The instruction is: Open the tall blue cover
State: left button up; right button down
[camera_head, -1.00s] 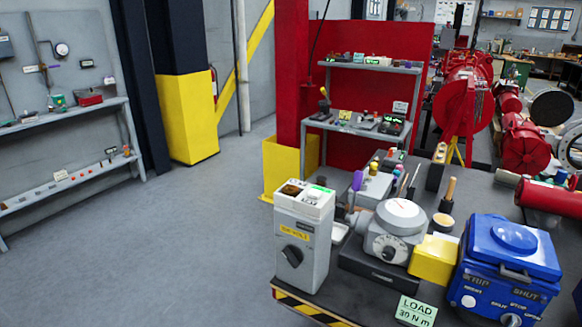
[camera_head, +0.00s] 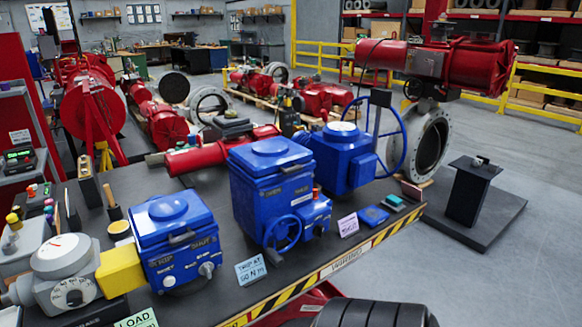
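Several blue housings stand along a dark bench. The tallest is the middle one, a tall blue cover (camera_head: 268,190) with a round raised top, a dark handle on its upper front and a small blue handwheel (camera_head: 282,233) low in front. Its lid looks shut. Neither of my grippers is in view.
The bench has a yellow-black striped front edge (camera_head: 330,268). A grey dial device (camera_head: 65,268) and a yellow block (camera_head: 121,272) stand at left. Label cards stand along the front. A red cylinder (camera_head: 215,155) lies behind. Open floor (camera_head: 480,265) is at right.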

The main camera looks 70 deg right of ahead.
aim_at(261, 161)
jog(key=z, duration=0.45)
jog(key=l+z, duration=0.15)
jog(key=z, duration=0.8)
jog(key=l+z, duration=0.1)
jog(key=z, duration=0.35)
jog(key=i, duration=0.05)
